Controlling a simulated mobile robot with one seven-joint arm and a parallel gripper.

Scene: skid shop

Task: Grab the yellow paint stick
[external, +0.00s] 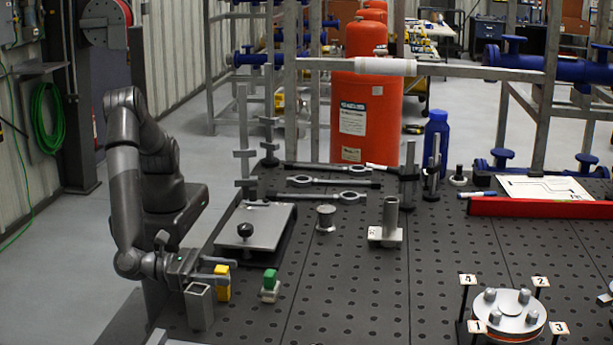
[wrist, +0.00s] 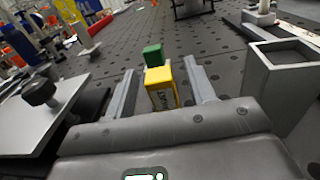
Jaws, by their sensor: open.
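The yellow paint stick shows as a short yellow block with dark print on its side, upright at the left front of the dark perforated table, in the external view (external: 223,284) and the wrist view (wrist: 160,92). My gripper (external: 229,270) is low over the table at the stick. In the wrist view my gripper (wrist: 160,70) is open, with one finger on each side of the stick and gaps visible. The stick's lower part is hidden in the wrist view. A similar green-topped stick (external: 269,281) stands just beyond it, also visible in the wrist view (wrist: 153,54).
A hollow grey square tube (external: 199,308) stands close beside my gripper, at right in the wrist view (wrist: 288,55). A grey plate with a black knob (external: 258,228) lies behind. A round flange (external: 508,312) stands at front right. The table's front middle is clear.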

